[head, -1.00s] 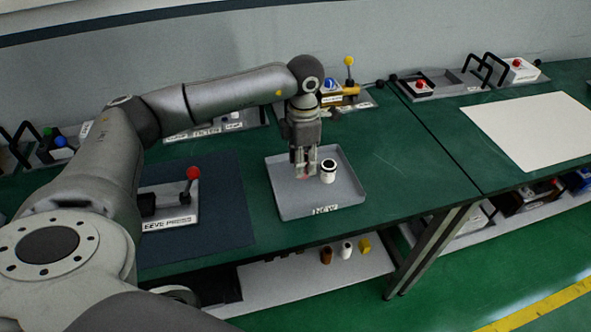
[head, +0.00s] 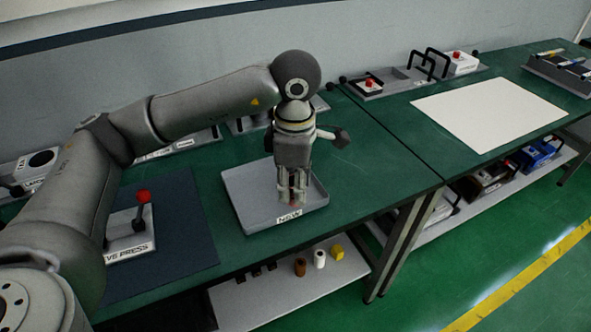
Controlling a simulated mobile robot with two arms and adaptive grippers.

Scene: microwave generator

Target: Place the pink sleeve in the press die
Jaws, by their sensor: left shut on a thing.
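My left gripper (head: 293,198) points down over the front right part of the grey tray (head: 245,215) labelled NEW. Its fingers are shut on a small pinkish thing, most likely the pink sleeve (head: 294,205), of which only a little shows at the fingertips. I cannot tell whether it touches the tray floor. The sleeve press (head: 128,240), with a red-knobbed lever, stands on the dark mat at the left. I cannot make out its die; my left arm covers part of that area. My right gripper is not in view.
The dark mat (head: 185,240) lies left of the tray. A white sheet (head: 490,108) lies on the right table. Fixtures with black handles (head: 412,75) line the back. A lower shelf holds brown, white and yellow parts (head: 319,259). Green table right of the tray is clear.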

